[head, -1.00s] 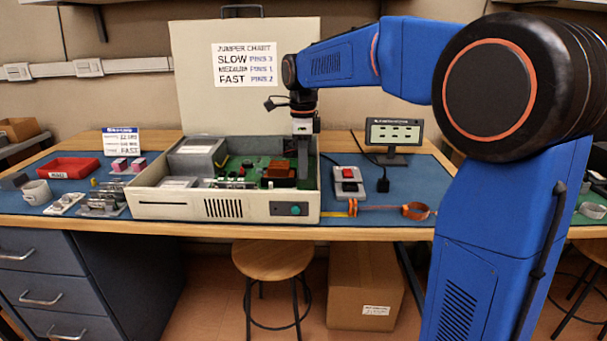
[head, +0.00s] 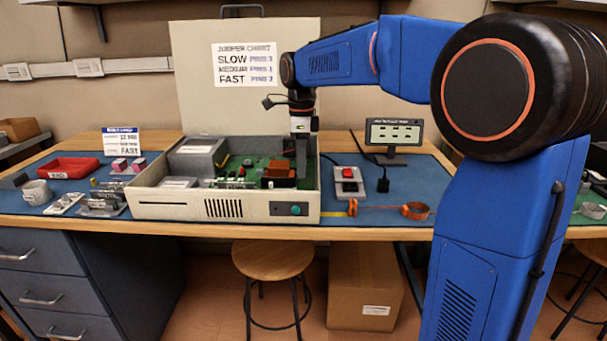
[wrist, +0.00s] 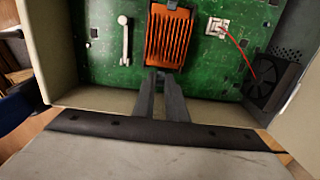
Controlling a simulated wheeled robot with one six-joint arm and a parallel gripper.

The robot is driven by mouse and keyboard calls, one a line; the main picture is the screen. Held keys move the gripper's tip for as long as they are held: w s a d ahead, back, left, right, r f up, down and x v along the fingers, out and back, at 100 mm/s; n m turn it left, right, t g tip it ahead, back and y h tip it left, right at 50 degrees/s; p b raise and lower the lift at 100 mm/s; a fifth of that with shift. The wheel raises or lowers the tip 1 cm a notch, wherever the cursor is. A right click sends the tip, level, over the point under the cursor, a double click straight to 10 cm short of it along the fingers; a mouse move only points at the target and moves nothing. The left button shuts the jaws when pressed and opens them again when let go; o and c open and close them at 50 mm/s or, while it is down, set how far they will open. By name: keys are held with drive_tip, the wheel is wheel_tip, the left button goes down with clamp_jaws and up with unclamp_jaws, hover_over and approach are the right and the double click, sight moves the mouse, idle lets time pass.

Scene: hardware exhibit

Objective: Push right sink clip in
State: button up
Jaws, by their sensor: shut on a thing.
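The orange finned heat sink (head: 279,174) sits on the green board inside the open beige case. My gripper (head: 302,178) points down at the heat sink's right end, close to the case's right wall. In the wrist view my gripper (wrist: 160,78) is shut on the small dark right sink clip at the near end of the heat sink. The fingertips hide most of this clip, so I cannot tell how far in it sits.
The case wall (wrist: 95,98) runs close beside my fingers. A white lever (wrist: 126,40), a white connector with a red wire (wrist: 222,30) and a fan (wrist: 272,80) flank the heat sink. A red-button box (head: 348,182) stands right of the case.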

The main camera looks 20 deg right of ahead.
drive_tip(key=shift+w+a+r, duration=0.1)
drive_tip(key=shift+a+r, duration=0.1)
drive_tip(key=shift+a, duration=0.05)
idle(0.6)
drive_tip(key=o, duration=0.4)
idle(0.4)
drive_tip(key=shift+d+r, duration=0.2)
drive_tip(key=shift+r, duration=3.3)
